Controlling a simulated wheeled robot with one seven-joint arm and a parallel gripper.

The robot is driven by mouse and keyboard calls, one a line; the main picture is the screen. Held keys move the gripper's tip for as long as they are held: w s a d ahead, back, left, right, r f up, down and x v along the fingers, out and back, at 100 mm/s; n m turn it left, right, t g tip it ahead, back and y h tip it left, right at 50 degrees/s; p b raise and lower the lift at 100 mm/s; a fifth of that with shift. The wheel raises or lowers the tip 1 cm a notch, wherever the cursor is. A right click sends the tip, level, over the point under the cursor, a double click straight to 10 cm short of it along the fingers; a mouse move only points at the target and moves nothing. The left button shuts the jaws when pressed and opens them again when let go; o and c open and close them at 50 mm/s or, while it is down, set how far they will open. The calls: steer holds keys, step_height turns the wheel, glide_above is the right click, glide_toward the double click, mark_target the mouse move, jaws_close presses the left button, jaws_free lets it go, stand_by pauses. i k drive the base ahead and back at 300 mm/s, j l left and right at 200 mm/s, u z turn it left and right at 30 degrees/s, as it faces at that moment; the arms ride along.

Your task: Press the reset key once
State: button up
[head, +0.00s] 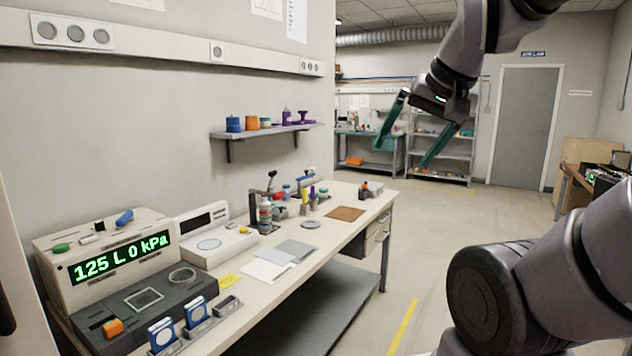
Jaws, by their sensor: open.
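The beige instrument (58,296) stands at the left end of the bench, with a lit green display (120,257) reading "125 L 0 kPa". On its top are a green button (61,248), a small black-and-white part (99,226) and a blue lever-like part (124,218). An orange key (113,328) sits on the dark front panel (150,311). No label is readable, so I cannot tell which one is the reset key. My gripper (402,158) is open and empty, with teal fingers, high in the air right of the bench and far from the instrument.
A white device (205,236) stands beside the instrument. Blue-and-white boxes (161,335) sit in a holder in front. Bottles and small tools stand farther along the bench (330,236). A wall shelf (270,131) overhangs its back. The floor (440,235) right of the bench is clear.

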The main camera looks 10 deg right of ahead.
mark_target(86, 239)
steer(key=u, duration=1.35)
